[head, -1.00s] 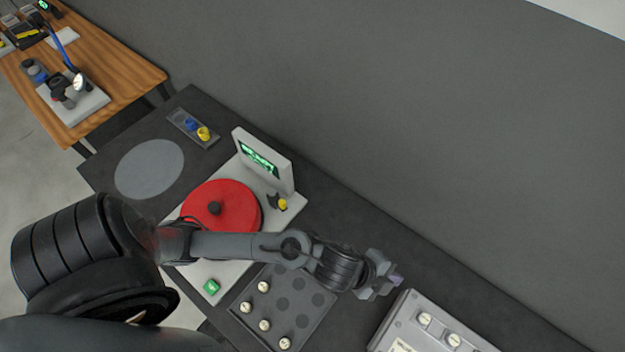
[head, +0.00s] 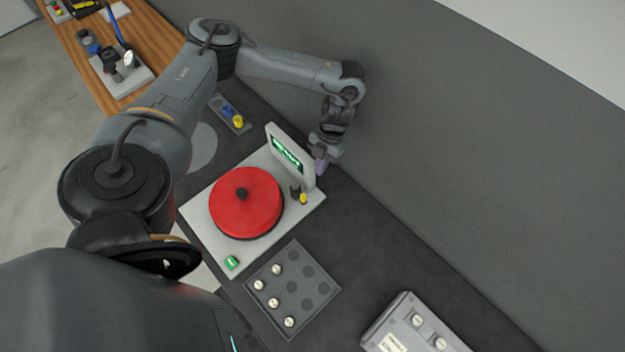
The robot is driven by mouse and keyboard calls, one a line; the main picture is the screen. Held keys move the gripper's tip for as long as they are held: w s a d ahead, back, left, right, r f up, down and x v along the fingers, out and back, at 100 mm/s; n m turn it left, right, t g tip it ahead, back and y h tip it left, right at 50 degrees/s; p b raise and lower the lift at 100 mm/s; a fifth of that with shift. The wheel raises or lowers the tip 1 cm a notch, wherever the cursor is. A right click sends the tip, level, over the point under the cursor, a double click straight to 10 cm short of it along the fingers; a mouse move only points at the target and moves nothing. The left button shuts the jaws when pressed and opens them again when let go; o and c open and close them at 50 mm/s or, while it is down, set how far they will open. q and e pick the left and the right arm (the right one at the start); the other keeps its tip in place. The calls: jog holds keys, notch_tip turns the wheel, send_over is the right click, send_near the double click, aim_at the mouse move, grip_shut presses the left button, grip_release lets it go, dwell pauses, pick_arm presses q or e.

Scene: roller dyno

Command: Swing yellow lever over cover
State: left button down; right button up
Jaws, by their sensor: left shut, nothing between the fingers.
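The lever is not over the cover. My left gripper (head: 319,166) is shut and empty, pointing down just right of the screen, above and apart from the yellow lever end. My right gripper is not in view.
The upright screen (head: 287,153) stands between my left gripper and the cover. A green button (head: 232,263) is on the plate's front corner. A grey tray (head: 318,270) with several pale pegs and a grey box (head: 400,310) lie on the dark bench; the bench between them is clear.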

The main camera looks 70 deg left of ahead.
pick_arm(q)
jog(key=a, duration=0.1)
jog(key=b, duration=0.2)
send_over(299, 191)
jog(key=w+d, duration=0.2)
jog(key=w, duration=0.1)
notch_tip(299, 191, down, 8)
jog(key=shift+s, duration=0.15)
